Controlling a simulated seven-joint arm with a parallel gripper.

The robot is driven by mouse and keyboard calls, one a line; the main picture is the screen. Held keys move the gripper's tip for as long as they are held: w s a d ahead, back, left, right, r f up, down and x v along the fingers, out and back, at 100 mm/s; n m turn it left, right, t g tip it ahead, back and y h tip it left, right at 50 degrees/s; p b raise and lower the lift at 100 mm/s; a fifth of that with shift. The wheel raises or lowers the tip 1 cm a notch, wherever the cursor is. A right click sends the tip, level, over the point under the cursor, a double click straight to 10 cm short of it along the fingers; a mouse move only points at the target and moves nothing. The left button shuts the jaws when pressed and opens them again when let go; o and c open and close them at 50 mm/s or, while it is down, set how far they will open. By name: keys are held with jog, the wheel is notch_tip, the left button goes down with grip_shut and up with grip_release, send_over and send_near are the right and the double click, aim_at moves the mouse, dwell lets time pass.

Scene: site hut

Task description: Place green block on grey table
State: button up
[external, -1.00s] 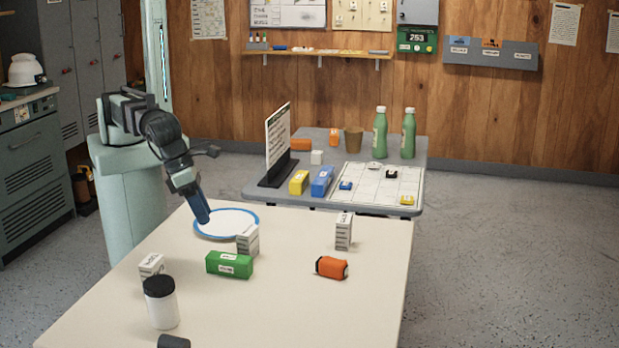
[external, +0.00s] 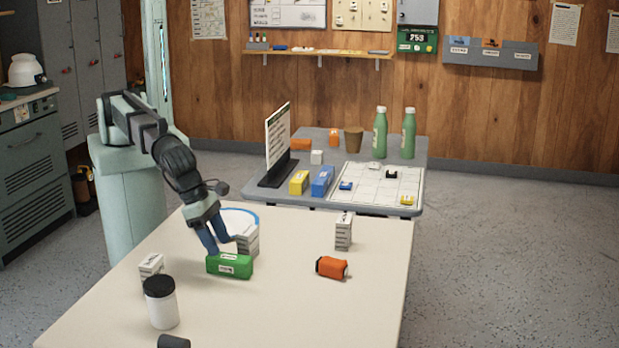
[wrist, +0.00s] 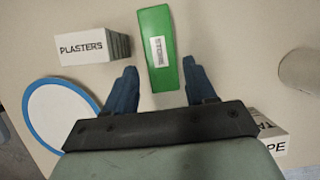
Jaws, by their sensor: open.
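The green block (external: 229,266) lies on the cream table in front, with a white label on top. In the wrist view the green block (wrist: 158,50) points lengthwise away from me, its near end between my fingertips. My gripper (external: 219,247) is open, with its blue fingers just above and behind the block; the wrist view shows the gripper (wrist: 160,82) with one finger on each side of the block's near end. I cannot tell whether they touch it. The grey table (external: 228,193) stands behind, holding several blocks, bottles and a sign.
A white plasters box (external: 248,241) stands close to the green block. A blue-rimmed plate (external: 258,217) lies behind it. Blue (external: 321,182) and yellow (external: 299,183) blocks sit on the grey table.

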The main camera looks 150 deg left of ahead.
aim_at(228, 257)
jog(key=shift+w+x, duration=0.15)
jog(key=shift+x, duration=1.25)
jog(key=shift+w+x, duration=0.15)
jog(key=shift+x, duration=1.25)
jog(key=shift+a, duration=0.25)
jog(key=shift+f, duration=0.25)
jog(key=c, duration=0.9)
